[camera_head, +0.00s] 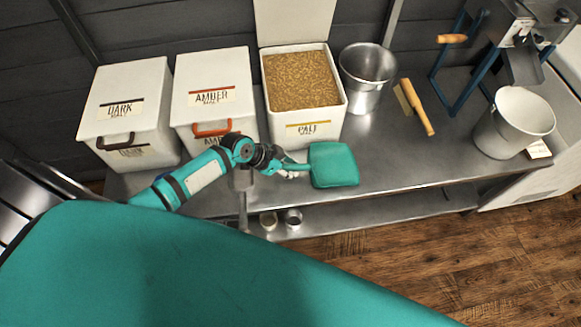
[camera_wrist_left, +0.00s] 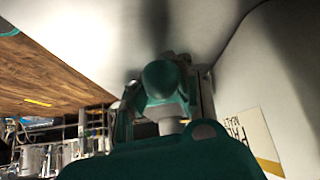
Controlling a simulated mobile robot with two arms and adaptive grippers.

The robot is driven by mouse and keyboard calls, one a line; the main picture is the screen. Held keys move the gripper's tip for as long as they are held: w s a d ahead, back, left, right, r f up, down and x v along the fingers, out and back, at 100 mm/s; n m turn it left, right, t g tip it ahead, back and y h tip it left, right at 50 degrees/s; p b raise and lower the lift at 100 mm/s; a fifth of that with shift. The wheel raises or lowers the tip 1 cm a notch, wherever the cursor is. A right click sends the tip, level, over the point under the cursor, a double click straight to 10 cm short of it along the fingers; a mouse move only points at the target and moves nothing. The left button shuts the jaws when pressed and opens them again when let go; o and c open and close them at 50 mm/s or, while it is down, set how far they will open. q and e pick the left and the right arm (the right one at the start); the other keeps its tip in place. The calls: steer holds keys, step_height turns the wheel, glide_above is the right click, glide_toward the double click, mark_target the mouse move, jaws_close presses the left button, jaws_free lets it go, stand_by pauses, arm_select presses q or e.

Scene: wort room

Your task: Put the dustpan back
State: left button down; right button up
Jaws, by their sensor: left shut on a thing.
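The teal dustpan (camera_head: 333,165) is in the head view, just in front of the pale malt bin, over the front part of the steel bench. My left gripper (camera_head: 292,168) is shut on its handle, at the pan's left side. In the left wrist view the dustpan (camera_wrist_left: 165,160) fills the bottom, with its rounded handle end (camera_wrist_left: 162,78) above it between the fingers. I cannot tell whether the pan touches the bench. My right gripper is not in view.
The open pale malt bin (camera_head: 303,130) is full of grain. The lidded amber bin (camera_head: 212,85) and dark bin (camera_head: 125,105) stand left of it. Bench (camera_head: 410,165) is clear right of the dustpan.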

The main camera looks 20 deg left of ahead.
arm_select(q)
steer(key=c, duration=1.2)
jaws_free()
steer(key=v, duration=1.2)
